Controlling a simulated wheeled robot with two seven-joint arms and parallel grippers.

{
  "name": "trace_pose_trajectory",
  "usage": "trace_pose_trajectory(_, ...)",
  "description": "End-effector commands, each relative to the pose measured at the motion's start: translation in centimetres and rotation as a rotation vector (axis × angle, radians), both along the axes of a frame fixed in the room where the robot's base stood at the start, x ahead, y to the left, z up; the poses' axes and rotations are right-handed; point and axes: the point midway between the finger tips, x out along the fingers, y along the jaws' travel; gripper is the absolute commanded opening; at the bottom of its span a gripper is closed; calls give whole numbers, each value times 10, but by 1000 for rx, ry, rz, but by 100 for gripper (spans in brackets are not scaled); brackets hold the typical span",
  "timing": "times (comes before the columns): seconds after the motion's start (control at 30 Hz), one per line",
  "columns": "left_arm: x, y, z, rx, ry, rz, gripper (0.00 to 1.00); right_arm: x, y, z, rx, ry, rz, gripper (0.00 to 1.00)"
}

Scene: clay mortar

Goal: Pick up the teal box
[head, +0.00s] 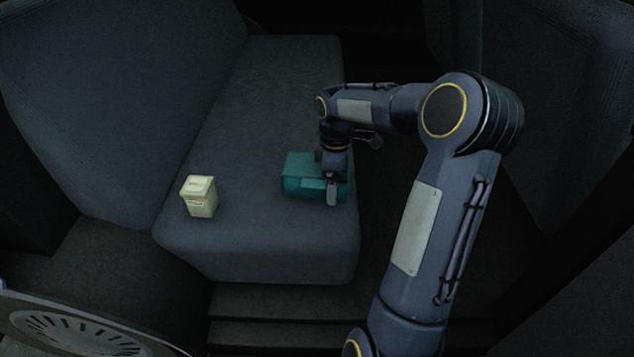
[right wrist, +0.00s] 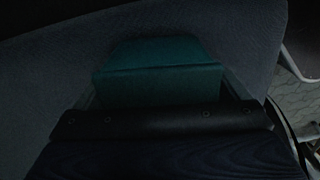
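The teal box (head: 300,176) sits on the dark seat cushion (head: 270,100), near its right edge. My right gripper (head: 333,188) points down at the box's right part and hides some of it. In the right wrist view the teal box (right wrist: 160,85) lies between the two widely spread fingers of my right gripper (right wrist: 160,88), one finger on each side. The fingers are close to the box's sides; I cannot see clear contact. My left gripper is not in view.
A cream-coloured small container (head: 199,196) stands on the cushion to the left of the box. The seat backrest (head: 110,100) rises at the left. The cushion's front edge drops to a dark floor. The cushion behind the box is clear.

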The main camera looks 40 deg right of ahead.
Motion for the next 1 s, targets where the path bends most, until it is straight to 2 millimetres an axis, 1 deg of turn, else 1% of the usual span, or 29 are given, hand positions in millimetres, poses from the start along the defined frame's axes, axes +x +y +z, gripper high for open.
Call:
trace_pose_trajectory(0.03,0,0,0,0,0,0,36,0,0,0,0,0,0,87)
trace_pose_trajectory(0.07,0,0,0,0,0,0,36,0,0,0,0,0,0,83)
trace_pose_trajectory(0.33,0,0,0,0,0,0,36,0,0,0,0,0,0,48)
trace_pose_trajectory(0.53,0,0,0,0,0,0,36,0,0,1,0,-1,0,48)
trace_pose_trajectory(0.63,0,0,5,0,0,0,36,1,0,9,-1,-3,0,48)
trace_pose_trajectory(0.77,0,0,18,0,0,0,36,1,0,33,-3,-4,1,48)
trace_pose_trajectory(0.9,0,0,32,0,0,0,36,1,0,63,-1,-4,0,48)
trace_pose_trajectory(1.0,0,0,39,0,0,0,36,1,0,81,-2,-5,0,48)
